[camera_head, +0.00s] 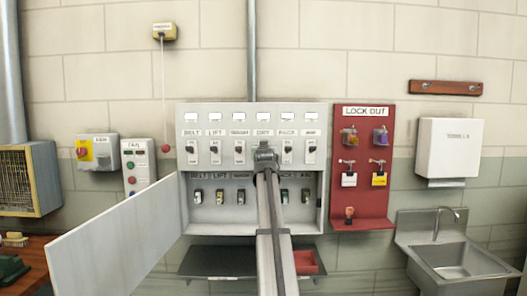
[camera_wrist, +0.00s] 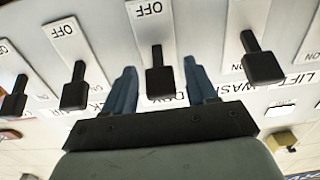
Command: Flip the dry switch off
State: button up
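The dry switch (camera_wrist: 159,80) has a black lever on a white plate in the wrist view. Its OFF mark is uncovered at the plate's far end from the DRY label, and the lever's knob reaches toward the label end. My gripper (camera_wrist: 160,67) is open, with one blue finger on each side of this lever. I cannot tell whether either finger touches it. In the head view my gripper (camera_head: 265,155) is at the panel just below the DRY label (camera_head: 263,132) and hides most of that switch.
The wash switch (camera_wrist: 264,67) and pack switch (camera_wrist: 75,95) stand close on either side. Below the switch row is an open compartment with several small items and an open door (camera_head: 115,240). A red lock-out board (camera_head: 362,220) hangs to the right.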

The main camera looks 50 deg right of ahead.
jog(key=c, duration=0.9)
jog(key=shift+s+a+f+t+h, duration=0.1)
jog(key=shift+s+f+t+h, duration=0.05)
jog(key=shift+f+t+h, duration=0.4)
jog(key=shift+t+h, duration=0.45)
jog(key=o, duration=0.9)
jog(key=shift+o, duration=0.2)
jog(key=v, duration=1.4)
